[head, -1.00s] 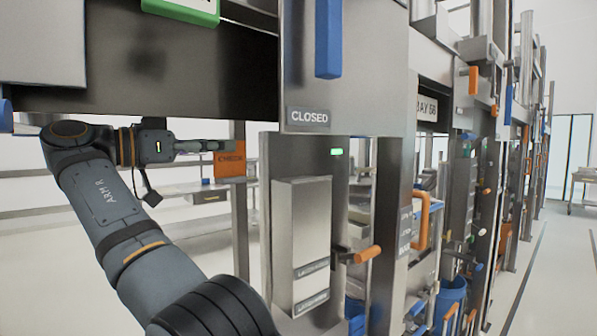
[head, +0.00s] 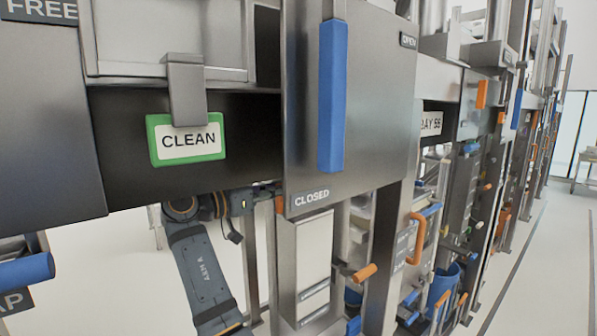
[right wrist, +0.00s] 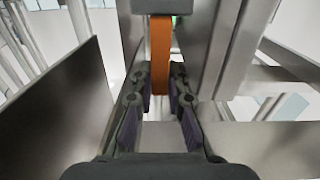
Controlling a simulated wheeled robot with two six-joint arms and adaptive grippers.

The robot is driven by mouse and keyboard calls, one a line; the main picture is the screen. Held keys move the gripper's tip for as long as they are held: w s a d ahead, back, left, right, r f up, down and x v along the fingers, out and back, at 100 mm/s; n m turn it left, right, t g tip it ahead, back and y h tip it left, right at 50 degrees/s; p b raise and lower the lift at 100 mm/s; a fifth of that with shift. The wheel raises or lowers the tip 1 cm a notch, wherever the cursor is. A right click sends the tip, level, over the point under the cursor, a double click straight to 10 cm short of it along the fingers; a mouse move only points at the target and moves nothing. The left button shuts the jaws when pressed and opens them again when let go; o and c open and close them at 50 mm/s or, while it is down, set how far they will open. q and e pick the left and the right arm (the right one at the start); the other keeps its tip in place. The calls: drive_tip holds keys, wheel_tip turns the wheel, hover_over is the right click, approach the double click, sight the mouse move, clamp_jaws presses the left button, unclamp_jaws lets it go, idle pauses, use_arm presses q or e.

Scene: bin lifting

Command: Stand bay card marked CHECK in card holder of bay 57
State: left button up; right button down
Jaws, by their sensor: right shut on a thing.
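My right gripper (right wrist: 160,80) is shut on the orange CHECK card (right wrist: 161,50), seen edge-on in the right wrist view. In the head view only a sliver of the card (head: 279,204) shows, beside the lower left corner of the steel panel marked CLOSED. My right arm (head: 203,272) reaches up from below to it, and the fingers are mostly hidden there. A green-framed CLEAN card (head: 189,158) hangs under a grey clip (head: 187,92) on the dark bay front. No number 57 is readable. My left gripper is not in view.
The steel panel (head: 384,95) with a blue handle (head: 332,95) stands just right of the card. A metal box (head: 312,250) and an orange handle (head: 364,272) are below it. The aisle floor at right is clear.

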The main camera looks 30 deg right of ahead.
sight(298, 186)
drive_tip(key=shift+w+d, duration=0.1)
drive_tip(key=shift+d, duration=0.45)
drive_tip(key=d+p, duration=0.1)
drive_tip(key=d, duration=0.2)
drive_tip(key=d+p, duration=0.1)
drive_tip(key=shift+w+d+r+p, duration=0.1)
drive_tip(key=shift+d+r+p, duration=0.15)
drive_tip(key=shift+p, duration=0.05)
drive_tip(key=shift+f+p, duration=0.35)
drive_tip(key=shift+p, duration=0.1)
drive_tip(key=shift+d+f, duration=0.15)
drive_tip(key=shift+f, duration=0.05)
drive_tip(key=shift+a, duration=0.25)
drive_tip(key=shift+a+f+b, duration=0.15)
drive_tip(key=shift+f+b, duration=0.05)
drive_tip(key=shift+b, duration=0.25)
drive_tip(key=c, duration=1.3)
unclamp_jaws()
drive_tip(key=shift+d, duration=0.2)
drive_tip(key=shift+c, duration=0.2)
drive_tip(key=shift+a+r, duration=0.1)
drive_tip(key=shift+r, duration=0.05)
